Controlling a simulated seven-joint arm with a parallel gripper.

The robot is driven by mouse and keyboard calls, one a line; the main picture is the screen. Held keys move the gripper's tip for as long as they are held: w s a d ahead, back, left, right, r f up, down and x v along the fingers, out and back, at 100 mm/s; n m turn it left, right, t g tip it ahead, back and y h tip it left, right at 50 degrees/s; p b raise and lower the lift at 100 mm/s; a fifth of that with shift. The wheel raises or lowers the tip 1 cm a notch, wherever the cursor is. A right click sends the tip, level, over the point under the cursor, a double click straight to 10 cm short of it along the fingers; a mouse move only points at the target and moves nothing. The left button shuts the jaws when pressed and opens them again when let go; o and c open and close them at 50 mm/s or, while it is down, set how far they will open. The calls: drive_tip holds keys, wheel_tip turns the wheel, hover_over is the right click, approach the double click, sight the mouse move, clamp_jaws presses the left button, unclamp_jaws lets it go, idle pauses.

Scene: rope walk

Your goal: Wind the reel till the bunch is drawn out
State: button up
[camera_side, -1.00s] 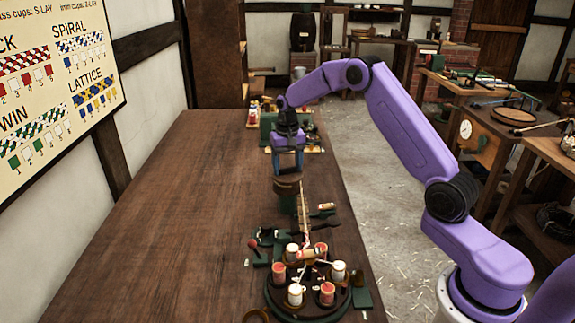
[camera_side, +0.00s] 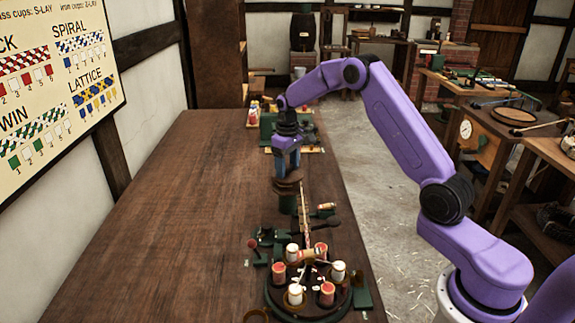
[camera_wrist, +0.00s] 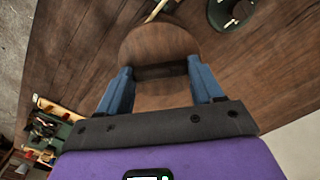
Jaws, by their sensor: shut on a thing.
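The reel (camera_side: 287,188) is a round brown wooden drum on a dark green post, on the long bench in the side view. Its round top (camera_wrist: 158,42) shows in the wrist view with a dark bar (camera_wrist: 160,71) across it. My gripper (camera_side: 288,171) points down at the reel; its blue fingers close on the ends of this bar in the wrist view (camera_wrist: 160,75). A pale cord (camera_side: 304,208) runs from beside the reel towards the bobbin carrier (camera_side: 270,297). The bunch itself is too small to make out.
Red and white bobbins (camera_side: 338,270) stand on the round carrier at the bench's near end. A dark red-knobbed lever (camera_side: 253,244) is left of it. Green stands and trays (camera_side: 267,125) lie beyond the reel. The bench's left side (camera_side: 180,210) is clear.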

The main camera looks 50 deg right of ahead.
sight(287, 168)
drive_tip(key=shift+r, duration=0.1)
idle(0.3)
drive_tip(key=o, duration=1.1)
drive_tip(key=shift+c, duration=0.2)
wheel_tip(287, 168, up, 17)
drive_tip(key=shift+r, duration=0.2)
